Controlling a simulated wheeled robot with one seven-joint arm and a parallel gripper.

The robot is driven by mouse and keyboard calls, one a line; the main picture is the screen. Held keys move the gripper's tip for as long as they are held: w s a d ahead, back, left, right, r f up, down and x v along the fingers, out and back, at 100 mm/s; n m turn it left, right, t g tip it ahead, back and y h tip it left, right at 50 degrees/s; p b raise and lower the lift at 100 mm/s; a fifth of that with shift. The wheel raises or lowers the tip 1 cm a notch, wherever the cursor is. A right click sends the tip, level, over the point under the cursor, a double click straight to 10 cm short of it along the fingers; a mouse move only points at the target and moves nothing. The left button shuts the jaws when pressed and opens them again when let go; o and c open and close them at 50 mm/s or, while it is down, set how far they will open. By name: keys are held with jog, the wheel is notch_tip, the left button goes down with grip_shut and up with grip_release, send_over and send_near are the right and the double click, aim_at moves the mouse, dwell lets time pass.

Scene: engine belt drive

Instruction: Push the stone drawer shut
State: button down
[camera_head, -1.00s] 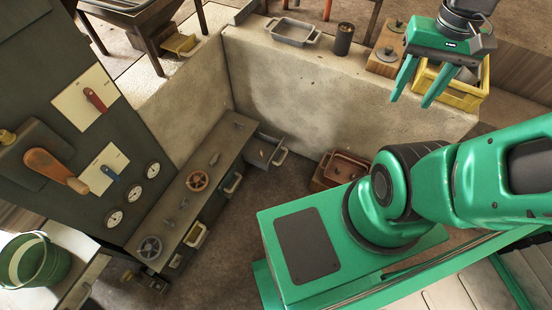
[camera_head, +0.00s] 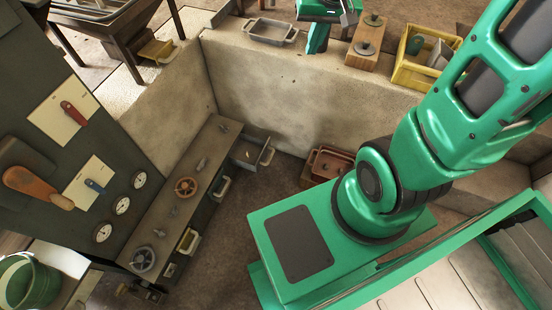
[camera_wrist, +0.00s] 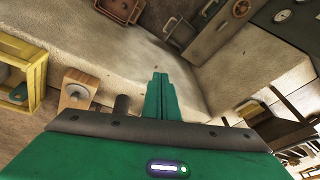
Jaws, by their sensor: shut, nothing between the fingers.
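A grey open drawer (camera_head: 246,153) sticks out from the far end of the long low bench (camera_head: 207,165), with a pale handle (camera_head: 268,156) on its front and something small inside. It seems to be the stone drawer, but no label can be read. Part of a drawer (camera_wrist: 208,9) also shows at the top edge of the wrist view. My gripper (camera_head: 317,47) is above the pale wall's top, well apart from the drawer and beyond it in the head view. Its green fingers (camera_wrist: 160,90) are together and empty in the wrist view.
Other bench drawers (camera_head: 188,241) have handles on the same side. A reddish-brown box (camera_head: 332,163) stands on the floor right of the open drawer. The pale wall (camera_head: 310,85) carries a metal pan (camera_head: 271,31), a wooden block (camera_head: 367,45) and a yellow crate (camera_head: 420,65). The floor before the bench is clear.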

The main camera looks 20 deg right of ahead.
jog(key=w+a+f+m+y, duration=0.1)
jog(key=w+f+m, duration=0.3)
jog(key=w+f, duration=0.65)
jog(key=w+d+f+m+y, duration=0.1)
jog(key=w+f+m, duration=0.2)
jog(key=f, duration=0.5)
jog(key=w+d+f+m, duration=0.2)
jog(key=f+m, duration=0.1)
jog(key=f, duration=0.6)
jog(key=s+f+m+y, duration=0.1)
jog(key=s+f+m, duration=0.25)
jog(key=f, duration=0.85)
jog(key=s+f+m, duration=0.3)
jog(key=f+m, duration=0.2)
jog(key=f, duration=0.8)
jog(key=s+f+m+y, duration=0.1)
jog(key=s+f+m, duration=0.3)
jog(key=f, duration=0.8)
jog(key=w+a+f, duration=0.6)
jog(key=f, duration=0.1)
jog(key=shift+w+f+m, duration=0.35)
jog(key=shift+w+f, duration=0.05)
